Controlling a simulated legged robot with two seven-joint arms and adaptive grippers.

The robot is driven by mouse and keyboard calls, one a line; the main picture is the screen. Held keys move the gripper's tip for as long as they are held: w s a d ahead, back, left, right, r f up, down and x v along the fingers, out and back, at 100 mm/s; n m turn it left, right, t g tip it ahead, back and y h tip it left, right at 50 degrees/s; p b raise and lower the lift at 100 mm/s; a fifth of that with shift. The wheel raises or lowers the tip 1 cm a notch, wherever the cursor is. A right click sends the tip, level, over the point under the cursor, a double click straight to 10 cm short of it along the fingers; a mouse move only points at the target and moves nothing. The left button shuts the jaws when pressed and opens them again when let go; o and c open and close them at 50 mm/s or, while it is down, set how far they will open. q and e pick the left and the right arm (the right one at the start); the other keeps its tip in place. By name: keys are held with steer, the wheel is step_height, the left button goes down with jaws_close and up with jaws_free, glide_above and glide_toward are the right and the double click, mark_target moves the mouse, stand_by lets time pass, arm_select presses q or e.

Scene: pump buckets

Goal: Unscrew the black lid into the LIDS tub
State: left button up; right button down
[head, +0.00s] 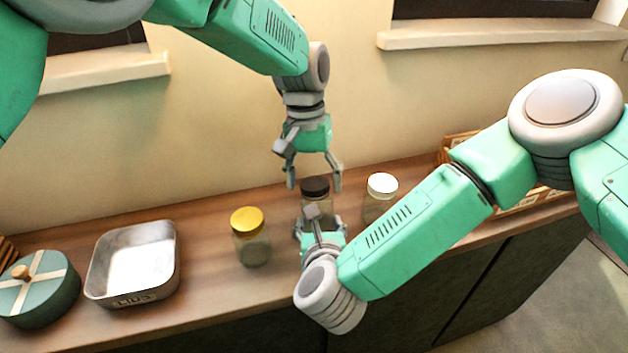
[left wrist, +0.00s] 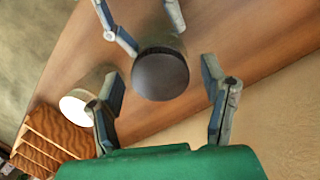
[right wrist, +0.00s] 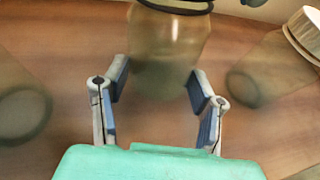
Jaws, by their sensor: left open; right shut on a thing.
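The black lid (head: 315,186) sits on a glass jar (head: 317,205) standing on the wooden counter. My left gripper (head: 315,178) points down over it, open, with a finger on either side. In the left wrist view the round lid (left wrist: 160,73) lies between the open fingers (left wrist: 163,88), with gaps at both sides. My right gripper (head: 319,228) is shut on the jar's glass body from the front; the glass (right wrist: 165,45) shows between its fingers in the right wrist view. The metal LIDS tub (head: 165,285) stands at the left and looks empty.
A yellow-lidded jar (head: 250,250) stands left of the held jar, a white-lidded jar (head: 381,195) to its right. A round green box (head: 40,295) is left of the tub. A wooden crate (head: 458,145) is at the back right. The wall rises behind the counter.

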mark_target(314, 184)
arm_select(q)
steer(key=r, duration=0.4)
steer(key=shift+w+a+r, duration=0.15)
steer(key=shift+w+a, duration=0.05)
steer(key=shift+w, duration=0.1)
steer(key=shift+c, duration=0.3)
steer(key=m, duration=0.2)
steer(key=r+m, duration=0.1)
steer(key=m, duration=0.3)
steer(key=shift+w+r, duration=0.15)
steer(key=shift+r, duration=0.15)
steer(key=m, duration=0.1)
steer(key=r+m, duration=0.1)
steer(key=m, duration=0.3)
steer(key=shift+w+a+r, duration=0.15)
steer(key=shift+w+r, duration=0.1)
steer(key=shift+m, duration=0.4)
steer(key=shift+s+d+f, duration=0.15)
steer(key=shift+s+f, duration=0.05)
steer(key=shift+f, duration=1.1)
steer(key=shift+s+d+f, duration=0.1)
steer(key=shift+s+f, duration=0.05)
steer(key=shift+f, duration=1.1)
steer(key=shift+s+d+f, duration=0.15)
steer(key=shift+s+f, duration=0.05)
steer(key=shift+f, duration=1.1)
steer(key=c, duration=1.2)
steer(key=n, duration=0.9)
steer(key=shift+d+n, duration=0.1)
steer(key=shift+n, duration=0.3)
